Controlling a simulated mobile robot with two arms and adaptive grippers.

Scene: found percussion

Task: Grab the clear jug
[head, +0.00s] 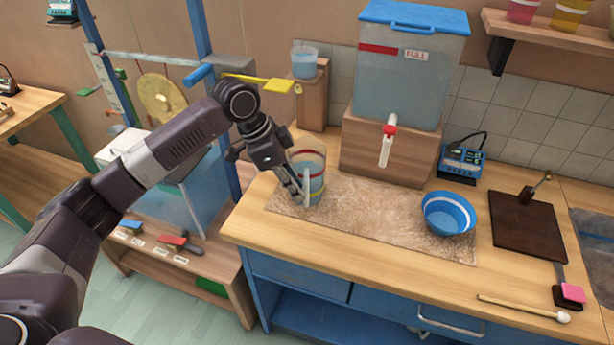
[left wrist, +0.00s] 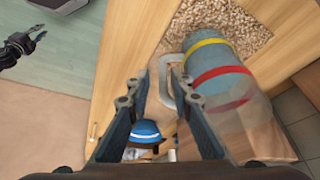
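The clear jug (head: 315,162) stands upright on the left end of the speckled mat (head: 375,219), with a red band above a yellow one. Its lower part looks bluish. In the left wrist view the jug (left wrist: 222,85) appears upside down, its pale handle (left wrist: 166,82) towards me. My left gripper (head: 298,190) is at the jug's near left side. In the left wrist view its fingers (left wrist: 167,88) are apart, with the handle between and just beyond their tips; contact cannot be told. My right gripper (left wrist: 38,36) shows small and far off, fingers apart, seemingly empty.
Behind stands a lidded tank (head: 408,75) with a red-and-white tap (head: 386,145) on a wooden block. A blue bowl (head: 449,213) sits at the mat's right end. A mallet (head: 525,308) lies near the bench's front right. A blue frame post (head: 214,110) rises left of the bench.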

